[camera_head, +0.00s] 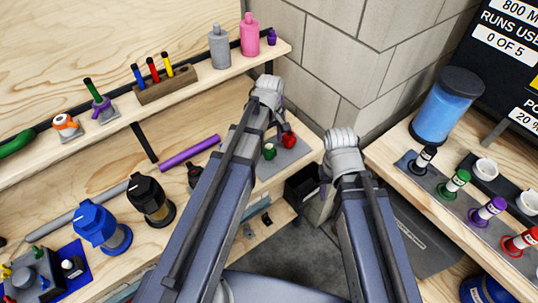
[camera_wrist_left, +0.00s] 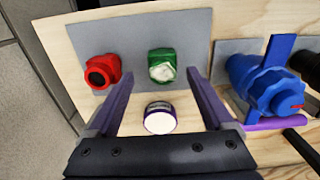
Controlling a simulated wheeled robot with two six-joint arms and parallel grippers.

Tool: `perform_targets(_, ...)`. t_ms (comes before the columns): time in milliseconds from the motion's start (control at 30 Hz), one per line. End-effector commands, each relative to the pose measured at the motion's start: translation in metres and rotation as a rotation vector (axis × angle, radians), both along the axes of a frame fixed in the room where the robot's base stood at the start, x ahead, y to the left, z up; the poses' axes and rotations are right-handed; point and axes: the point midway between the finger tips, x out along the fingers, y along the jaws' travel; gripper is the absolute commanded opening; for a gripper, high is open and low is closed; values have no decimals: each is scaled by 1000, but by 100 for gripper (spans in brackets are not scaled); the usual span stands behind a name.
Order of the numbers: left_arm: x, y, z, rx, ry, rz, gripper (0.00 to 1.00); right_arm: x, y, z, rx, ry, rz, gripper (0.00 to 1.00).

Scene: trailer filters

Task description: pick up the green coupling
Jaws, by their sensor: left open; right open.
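The green coupling (camera_wrist_left: 162,66) stands on a grey plate in the left wrist view, right of a red coupling (camera_wrist_left: 100,71). In the head view, the green coupling (camera_head: 270,152) shows just beside my left arm. My left gripper (camera_wrist_left: 162,75) is open, its two purple fingers on either side of the green coupling in the picture. Whether the tips reach its depth is unclear. In the head view the left fingers are mostly hidden behind the arm. My right gripper (camera_head: 325,172) hangs to the right, away from the coupling, its fingers partly hidden.
A round white-topped purple piece (camera_wrist_left: 160,118) shows between my left fingers. A blue fitting (camera_wrist_left: 268,82) stands to the right. In the head view, a purple tube (camera_head: 188,152) lies on the bench, and a side table holds a blue jar (camera_head: 447,108) and several small bottles.

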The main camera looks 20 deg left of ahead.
Motion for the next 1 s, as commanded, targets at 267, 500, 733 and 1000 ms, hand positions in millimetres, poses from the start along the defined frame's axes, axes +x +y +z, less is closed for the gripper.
perform_targets(267,-1,0,-8,0,0,-1,85,0,0,-8,0,0,0,50)
perform_targets(500,-3,2,-36,0,0,-1,85,0,0,-36,0,0,0,50)
perform_targets(733,-3,2,-55,0,0,-2,85,0,0,-55,0,0,0,50)
perform_targets(1000,-3,2,-53,0,0,-2,82,0,0,-53,0,0,0,50)
